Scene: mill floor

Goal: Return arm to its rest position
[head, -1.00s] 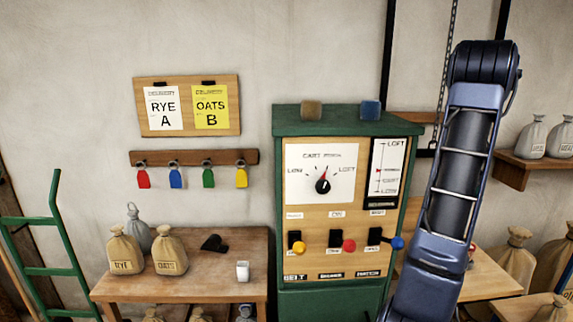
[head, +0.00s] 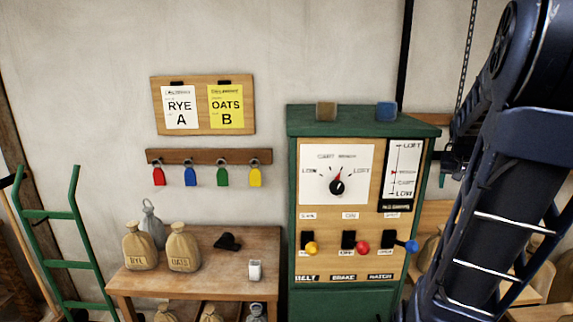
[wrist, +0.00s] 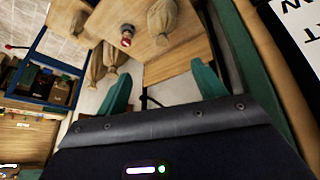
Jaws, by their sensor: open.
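My gripper (wrist: 162,92) shows in the wrist view with its two green fingers spread apart. It is open and nothing is between the fingers. In the head view my arm rises large along the right edge, in front of the shelf area and close to the right side of the green control cabinet (head: 297,205).
A green hand truck (head: 62,215) stands at left. Wooden surfaces and sacks (wrist: 162,18) show in the wrist view.

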